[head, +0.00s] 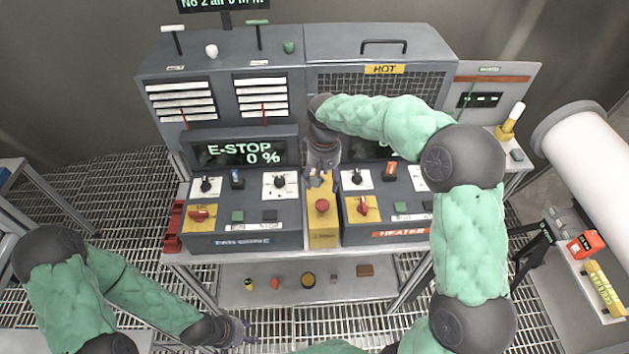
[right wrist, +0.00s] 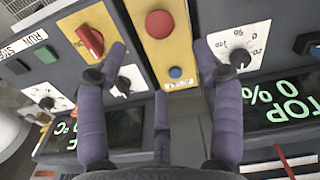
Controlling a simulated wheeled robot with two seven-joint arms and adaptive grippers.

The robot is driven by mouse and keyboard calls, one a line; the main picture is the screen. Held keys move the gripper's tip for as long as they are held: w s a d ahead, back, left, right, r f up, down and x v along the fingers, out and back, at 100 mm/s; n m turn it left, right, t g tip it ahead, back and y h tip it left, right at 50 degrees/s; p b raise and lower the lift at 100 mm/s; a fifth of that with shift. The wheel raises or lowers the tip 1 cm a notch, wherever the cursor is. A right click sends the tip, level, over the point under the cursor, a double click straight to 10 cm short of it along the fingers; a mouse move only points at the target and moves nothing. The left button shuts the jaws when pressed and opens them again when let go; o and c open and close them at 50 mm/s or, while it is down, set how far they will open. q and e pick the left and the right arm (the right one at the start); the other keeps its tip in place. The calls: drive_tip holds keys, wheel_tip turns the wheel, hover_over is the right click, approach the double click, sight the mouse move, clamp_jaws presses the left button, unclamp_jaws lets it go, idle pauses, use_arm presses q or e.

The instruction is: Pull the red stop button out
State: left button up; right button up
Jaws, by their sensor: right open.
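The red stop button (head: 322,206) is a round mushroom head on a narrow yellow panel (head: 322,230) between the two control boxes. It also shows near the top of the right wrist view (right wrist: 159,24). My right gripper (head: 318,178) is just behind the button in the head view, pointing down at the yellow panel. In the right wrist view its purple fingers (right wrist: 160,75) are spread and empty, with the button beyond their tips. My left gripper (head: 240,328) is low at the left, away from the panel; its fingers are too small to read.
A blue button (right wrist: 175,72) sits on the same yellow panel. Red rotary switches (head: 199,215) (head: 363,208) and dials flank it closely. A display (head: 238,152) reads "E-STOP 0 %". Small objects lie on the shelf (head: 345,290) below.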

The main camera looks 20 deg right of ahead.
sight(322, 202)
drive_tip(key=f, duration=1)
drive_tip(key=shift+w+f, duration=0.15)
drive_tip(key=shift+w, duration=0.05)
